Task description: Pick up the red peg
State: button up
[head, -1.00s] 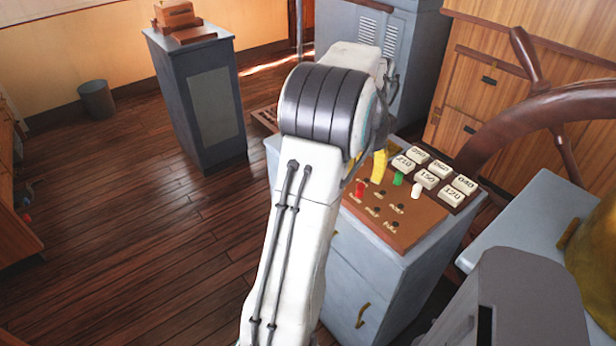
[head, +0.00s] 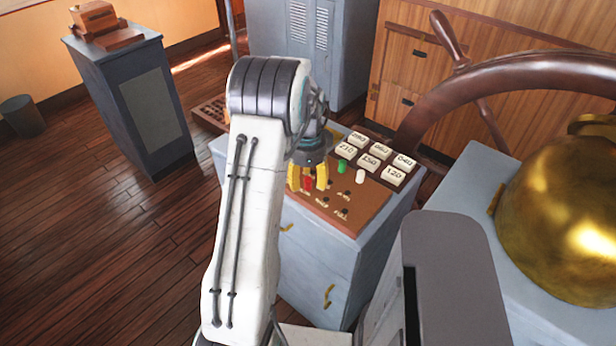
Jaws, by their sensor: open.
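The red peg (head: 308,183) stands in the brown peg board (head: 348,207) on top of a grey cabinet. My gripper (head: 308,182) points down over the board, with its yellow fingers open on either side of the red peg. Whether a finger touches the peg cannot be told. A green peg (head: 341,166) and a white peg (head: 360,176) stand in the board to the right of my gripper. My arm hides the board's left part.
Several numbered white blocks (head: 369,162) sit in a dark tray behind the pegs. A ship's wheel (head: 500,78) rises behind right. A brass dome (head: 565,215) stands on a grey surface at the right. Open wooden floor lies to the left.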

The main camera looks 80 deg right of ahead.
jog(key=shift+f+p, duration=0.6)
jog(key=shift+f, duration=0.2)
jog(key=shift+c, duration=0.2)
jog(key=c, duration=0.8)
jog(key=shift+c, duration=0.2)
